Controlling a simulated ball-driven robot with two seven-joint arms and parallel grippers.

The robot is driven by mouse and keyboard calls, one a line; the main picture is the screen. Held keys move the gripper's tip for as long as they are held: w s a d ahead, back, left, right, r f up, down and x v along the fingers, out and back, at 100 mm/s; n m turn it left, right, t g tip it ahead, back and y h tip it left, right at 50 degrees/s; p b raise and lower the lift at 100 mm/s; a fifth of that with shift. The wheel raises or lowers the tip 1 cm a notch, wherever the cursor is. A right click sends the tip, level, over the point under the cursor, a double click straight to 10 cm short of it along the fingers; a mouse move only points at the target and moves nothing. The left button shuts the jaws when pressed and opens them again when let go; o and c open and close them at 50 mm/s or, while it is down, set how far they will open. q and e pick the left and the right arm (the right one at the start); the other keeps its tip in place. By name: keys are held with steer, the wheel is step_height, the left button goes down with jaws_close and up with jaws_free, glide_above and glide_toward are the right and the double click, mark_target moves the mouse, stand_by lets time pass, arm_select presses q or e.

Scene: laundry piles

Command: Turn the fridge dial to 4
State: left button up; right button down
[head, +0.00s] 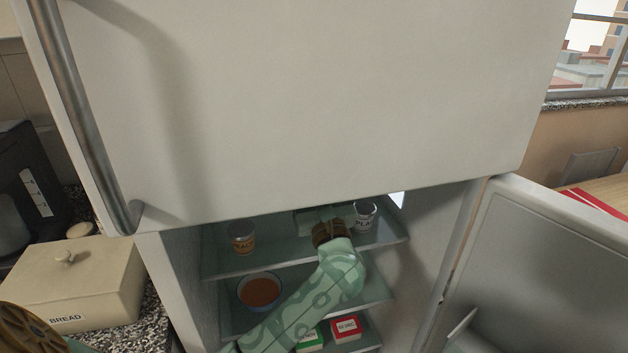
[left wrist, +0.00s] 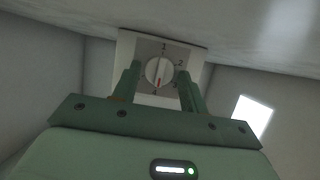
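The fridge dial (left wrist: 159,72) is a round pale knob on a grey plate with small numbers, in the upper middle of the left wrist view. Its red mark points down, close to a number at the plate's lower edge that looks like a 4, too small to be sure. My left gripper (left wrist: 158,76) is open, with one finger on each side of the knob and a gap showing on both sides. In the head view my left gripper (head: 316,219) reaches into the fridge above the top shelf; the dial is hidden there. My right gripper is not in view.
The fridge's lower door (head: 545,265) stands open at the right. A glass shelf (head: 300,260) bears a jar (head: 242,237) and a white cup (head: 365,216) close to my wrist. A bowl (head: 260,291) and cartons (head: 345,328) sit lower. A bread box (head: 75,285) is outside, left.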

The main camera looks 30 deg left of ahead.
arm_select(q)
steer(key=shift+o, duration=0.5)
steer(key=b+v, duration=0.1)
steer(key=v, duration=1.5)
steer(key=shift+d, duration=0.2)
